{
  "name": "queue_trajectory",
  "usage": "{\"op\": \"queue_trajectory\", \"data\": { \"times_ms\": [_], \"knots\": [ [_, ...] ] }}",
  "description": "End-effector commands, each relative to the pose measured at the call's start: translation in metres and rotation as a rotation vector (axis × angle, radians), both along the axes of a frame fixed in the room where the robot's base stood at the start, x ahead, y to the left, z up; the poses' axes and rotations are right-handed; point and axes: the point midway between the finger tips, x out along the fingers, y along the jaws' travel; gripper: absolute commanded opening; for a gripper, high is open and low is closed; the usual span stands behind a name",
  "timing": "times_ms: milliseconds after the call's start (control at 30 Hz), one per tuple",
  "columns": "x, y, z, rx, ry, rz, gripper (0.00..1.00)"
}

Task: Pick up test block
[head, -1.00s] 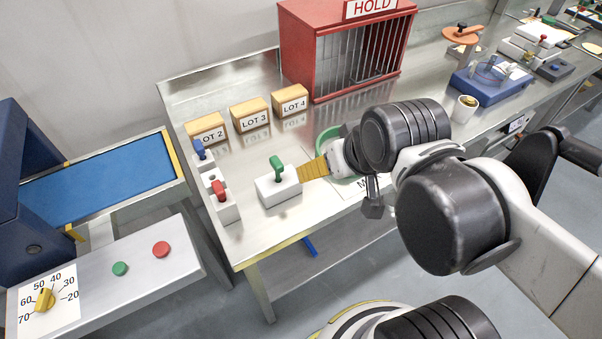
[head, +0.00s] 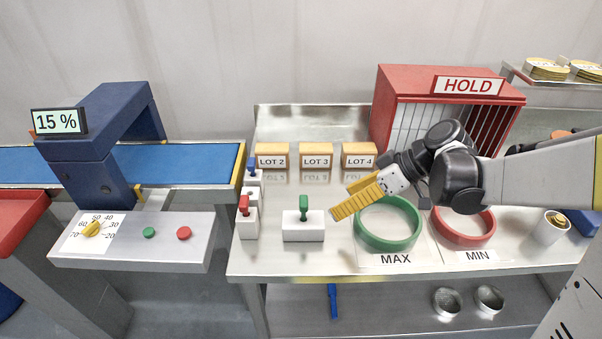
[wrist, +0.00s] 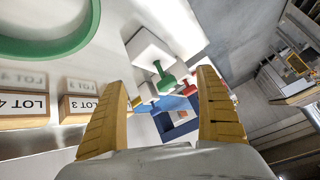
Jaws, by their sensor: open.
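A white block (head: 303,231) with a green T-shaped handle (head: 304,204) stands upright on the steel table. Which one is called the test block is not marked. My gripper (head: 338,212), with yellow ribbed fingers, is open just right of the green-handled block. In the wrist view the green handle (wrist: 166,80) shows between and beyond the open fingers (wrist: 162,82). Nothing is held.
Boxes LOT 2 (head: 272,161), LOT 3 (head: 316,161) and LOT 4 (head: 358,161) stand behind. A green ring (head: 361,236) at MAX and a red ring (head: 440,237) at MIN lie right. The red HOLD cage (head: 400,92) stands behind my arm. A control panel (head: 120,249) is left.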

Motion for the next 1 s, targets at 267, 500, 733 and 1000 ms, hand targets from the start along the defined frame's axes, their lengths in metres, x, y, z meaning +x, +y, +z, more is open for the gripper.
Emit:
{"op": "queue_trajectory", "data": {
  "times_ms": [267, 500, 733, 1000],
  "knots": [
    [0.033, -0.010, -0.048, 0.243, -0.262, 0.341, 0.84],
    [0.034, -0.010, -0.063, 0.310, -0.364, 0.433, 0.84],
    [0.035, 0.021, -0.079, 0.311, -0.365, 0.435, 0.84],
    [0.034, 0.046, -0.089, 0.310, -0.363, 0.432, 0.84]
  ]
}}
